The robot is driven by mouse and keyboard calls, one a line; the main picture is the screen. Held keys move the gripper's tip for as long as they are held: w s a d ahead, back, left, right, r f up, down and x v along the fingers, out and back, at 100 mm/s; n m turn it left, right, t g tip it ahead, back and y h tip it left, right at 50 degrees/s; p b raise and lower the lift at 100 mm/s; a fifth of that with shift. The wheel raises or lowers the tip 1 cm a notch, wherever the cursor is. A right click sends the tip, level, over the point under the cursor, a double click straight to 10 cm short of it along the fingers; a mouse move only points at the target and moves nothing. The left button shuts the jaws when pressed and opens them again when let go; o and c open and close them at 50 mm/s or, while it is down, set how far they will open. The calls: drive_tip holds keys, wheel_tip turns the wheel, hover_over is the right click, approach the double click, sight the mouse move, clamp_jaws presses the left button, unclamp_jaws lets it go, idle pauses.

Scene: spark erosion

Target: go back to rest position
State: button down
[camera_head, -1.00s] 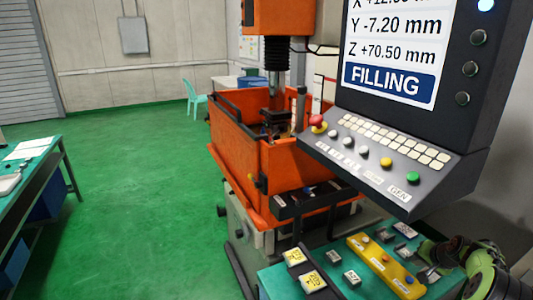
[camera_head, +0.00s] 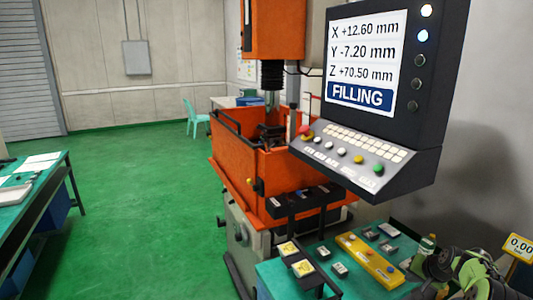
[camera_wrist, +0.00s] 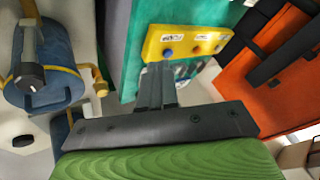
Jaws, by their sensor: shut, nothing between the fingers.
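My gripper (camera_wrist: 158,84) shows in the wrist view with its two dark fingers together and nothing between them. The fingertips appear in front of the yellow strip with coloured buttons (camera_wrist: 185,42); I cannot tell whether they touch it. In the head view my green arm is folded at the lower right, by the right end of the teal bench (camera_head: 335,290). The yellow button strip (camera_head: 368,262) lies on that bench.
The orange erosion machine (camera_head: 228,150) stands in the middle. Its control panel (camera_head: 375,165) overhangs the bench, and the screen (camera_head: 365,75) reads FILLING. Small labelled blocks (camera_head: 338,269) lie on the bench. Green floor (camera_head: 140,210) is clear to the left, before another table (camera_head: 45,185).

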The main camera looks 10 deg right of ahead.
drive_tip(key=a+r+n+g, duration=0.1)
drive_tip(key=a+r+n, duration=0.2)
drive_tip(key=a+r, duration=1.05)
drive_tip(key=s+a+r+n, duration=0.25)
drive_tip(key=s+a, duration=0.25)
drive_tip(key=a, duration=0.3)
drive_tip(key=s+a+r+n, duration=0.1)
drive_tip(key=s+a+r, duration=0.2)
drive_tip(key=s+a, duration=0.3)
drive_tip(key=s+a+f+n, duration=0.1)
drive_tip(key=s+a, duration=0.4)
drive_tip(key=s, duration=0.5)
drive_tip(key=s+a+n, duration=0.2)
drive_tip(key=s+a, duration=0.4)
drive_tip(key=s, duration=0.4)
drive_tip(key=shift+f+g+y, duration=0.3)
drive_tip(key=shift+f+y, duration=0.05)
drive_tip(key=shift+y, duration=0.05)
